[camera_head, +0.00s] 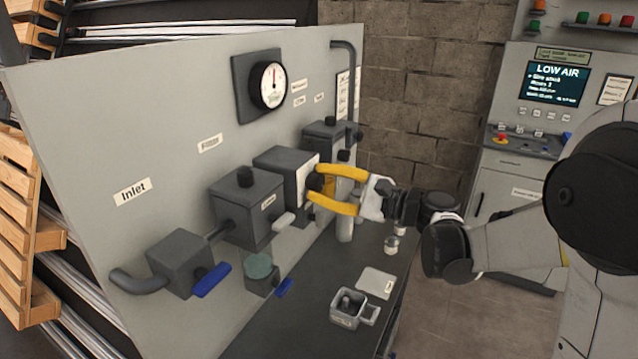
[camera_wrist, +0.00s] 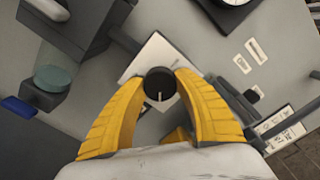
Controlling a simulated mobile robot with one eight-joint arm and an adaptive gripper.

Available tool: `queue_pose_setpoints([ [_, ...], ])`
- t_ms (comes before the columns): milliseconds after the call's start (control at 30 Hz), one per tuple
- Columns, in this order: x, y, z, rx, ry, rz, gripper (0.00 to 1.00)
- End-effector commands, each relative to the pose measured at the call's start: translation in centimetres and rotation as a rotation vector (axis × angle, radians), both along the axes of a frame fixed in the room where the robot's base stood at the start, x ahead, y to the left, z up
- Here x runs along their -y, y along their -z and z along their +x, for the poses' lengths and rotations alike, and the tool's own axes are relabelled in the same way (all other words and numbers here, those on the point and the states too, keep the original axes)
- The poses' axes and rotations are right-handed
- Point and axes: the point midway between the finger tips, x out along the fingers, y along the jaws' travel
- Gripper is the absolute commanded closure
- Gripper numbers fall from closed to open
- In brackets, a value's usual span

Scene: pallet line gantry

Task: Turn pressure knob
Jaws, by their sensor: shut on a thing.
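The pressure knob (camera_wrist: 160,84) is a round black knob with a pale pointer line, in front of a white plate on a dark grey regulator block (camera_head: 283,163). The yellow fingers of my gripper (camera_wrist: 161,85) close around it from both sides in the wrist view. In the head view my gripper (camera_head: 316,186) reaches from the right to the front of the block, and its fingers partly hide the knob. A round pressure gauge (camera_head: 269,85) with a white face and red needle is on the panel above. Its reading is too small to tell.
A dark block with a blue inlet handle (camera_head: 212,280) is at lower left on the panel. A shelf below holds a small grey container (camera_head: 347,309) and a pale card (camera_head: 376,282). A cabinet screen (camera_head: 553,86) at right reads LOW AIR. Open floor lies between.

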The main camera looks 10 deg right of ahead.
Motion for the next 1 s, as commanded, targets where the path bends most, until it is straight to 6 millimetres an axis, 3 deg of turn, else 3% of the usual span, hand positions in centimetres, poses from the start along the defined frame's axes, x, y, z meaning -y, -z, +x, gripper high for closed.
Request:
queue_pose_setpoints([
  [200,0.0,0.0,0.0,0.000,-0.001,0.001,0.94],
  [233,0.0,0.0,0.0,0.000,-0.001,0.001,0.58],
  [300,0.0,0.0,0.0,0.000,-0.001,0.001,0.39],
  [667,0.4,0.0,-0.2,0.001,0.001,0.000,0.39],
  [1000,5.9,0.0,-3.8,0.001,0.004,0.000,0.39],
])
